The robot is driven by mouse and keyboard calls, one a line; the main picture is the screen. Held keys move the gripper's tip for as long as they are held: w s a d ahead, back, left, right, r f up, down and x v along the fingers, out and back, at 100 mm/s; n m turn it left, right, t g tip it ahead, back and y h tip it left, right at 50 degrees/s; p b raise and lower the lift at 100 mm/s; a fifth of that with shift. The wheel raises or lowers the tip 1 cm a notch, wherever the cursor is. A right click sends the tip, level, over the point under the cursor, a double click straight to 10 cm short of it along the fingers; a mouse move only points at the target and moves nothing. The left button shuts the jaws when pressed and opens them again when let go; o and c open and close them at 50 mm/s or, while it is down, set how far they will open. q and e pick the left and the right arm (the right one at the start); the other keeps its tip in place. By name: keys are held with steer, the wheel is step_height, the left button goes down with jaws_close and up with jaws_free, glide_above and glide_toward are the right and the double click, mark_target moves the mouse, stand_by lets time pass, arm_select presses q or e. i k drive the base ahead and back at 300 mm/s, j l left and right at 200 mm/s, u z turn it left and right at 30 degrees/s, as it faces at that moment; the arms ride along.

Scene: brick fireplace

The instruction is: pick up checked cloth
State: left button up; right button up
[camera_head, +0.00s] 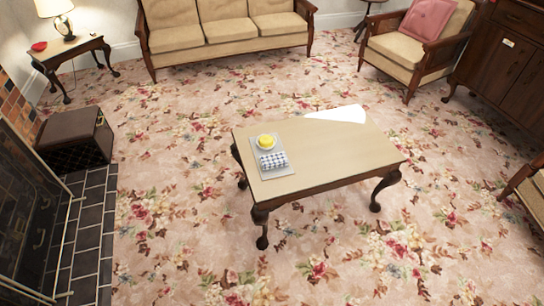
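A small black-and-white checked cloth (273,161) lies folded on a light grey mat (280,177) near the left end of the coffee table (335,157). A yellow round thing (266,142) on a pale dish sits just behind the cloth on the same mat. Neither of my grippers shows in the head view.
A white fan-shaped thing (338,114) lies at the table's back edge. A sofa (222,30), an armchair (420,45) and a dark cabinet (503,60) stand behind. A brown box (76,140) sits by the fireplace at left. Flowered carpet is clear around the table.

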mark_target(278, 160)
steer(key=i+j+z, duration=1.1)
steer(key=j, duration=0.3)
